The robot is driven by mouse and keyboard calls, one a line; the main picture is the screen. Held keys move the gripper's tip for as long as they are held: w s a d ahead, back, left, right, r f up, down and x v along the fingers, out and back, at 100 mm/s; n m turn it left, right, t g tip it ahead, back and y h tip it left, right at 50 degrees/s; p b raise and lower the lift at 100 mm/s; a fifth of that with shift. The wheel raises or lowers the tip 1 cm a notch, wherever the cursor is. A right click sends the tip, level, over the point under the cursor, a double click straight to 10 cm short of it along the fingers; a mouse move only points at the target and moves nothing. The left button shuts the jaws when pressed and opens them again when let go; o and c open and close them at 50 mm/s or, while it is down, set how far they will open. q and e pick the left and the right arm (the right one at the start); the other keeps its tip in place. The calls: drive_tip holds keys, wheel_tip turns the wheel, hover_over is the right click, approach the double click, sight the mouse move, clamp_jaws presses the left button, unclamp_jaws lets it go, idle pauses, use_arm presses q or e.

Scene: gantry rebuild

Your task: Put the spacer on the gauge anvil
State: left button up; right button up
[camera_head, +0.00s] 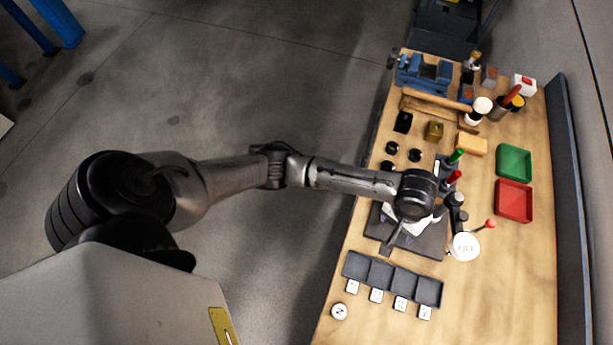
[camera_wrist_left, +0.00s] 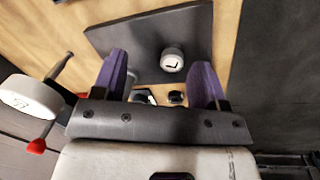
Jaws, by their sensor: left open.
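My left gripper (camera_wrist_left: 162,78) is open, its two purple-padded fingers apart over a dark flat plate. A short pale cylinder (camera_wrist_left: 172,60) with a dark tick-like mark stands on the plate, in line with the gap between the fingers and apart from both. I cannot tell whether it is the spacer, the anvil or one on the other. In the head view my left wrist covers part of the dark plate (camera_head: 432,243). The gauge's white round dial (camera_head: 465,246) is beside the plate, and shows at the left wrist view's edge (camera_wrist_left: 30,97). My right gripper is out of view.
A dark compartment tray (camera_head: 392,279) with white labels lies in front of the plate. A small white round piece (camera_head: 339,311) lies near it. Behind are dark round pieces (camera_head: 415,155), a green bin (camera_head: 514,163), a red bin (camera_head: 514,200) and a blue vise (camera_head: 424,74). The front right tabletop is clear.

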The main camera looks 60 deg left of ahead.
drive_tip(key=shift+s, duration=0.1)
use_arm(q)
drive_tip(key=s+f+m, duration=0.1)
drive_tip(key=s, duration=0.2)
drive_tip(key=s+f+m+t+h, duration=0.1)
drive_tip(key=s+f, duration=0.1)
drive_tip(key=s, duration=0.2)
drive_tip(key=s+f+m, duration=0.1)
drive_tip(key=s, duration=0.3)
drive_tip(key=shift+s+d+f+t+h, duration=0.1)
drive_tip(key=shift+d+f+t+h, duration=0.1)
drive_tip(key=shift+f+t+h, duration=0.15)
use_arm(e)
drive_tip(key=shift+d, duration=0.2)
use_arm(q)
drive_tip(key=s+a+m+t+y, duration=0.1)
drive_tip(key=s+a+m+y, duration=0.1)
drive_tip(key=s+a, duration=0.8)
drive_tip(key=s+y, duration=0.1)
drive_tip(key=s, duration=0.2)
drive_tip(key=shift+s+a+f, duration=0.2)
drive_tip(key=shift+a+f, duration=0.1)
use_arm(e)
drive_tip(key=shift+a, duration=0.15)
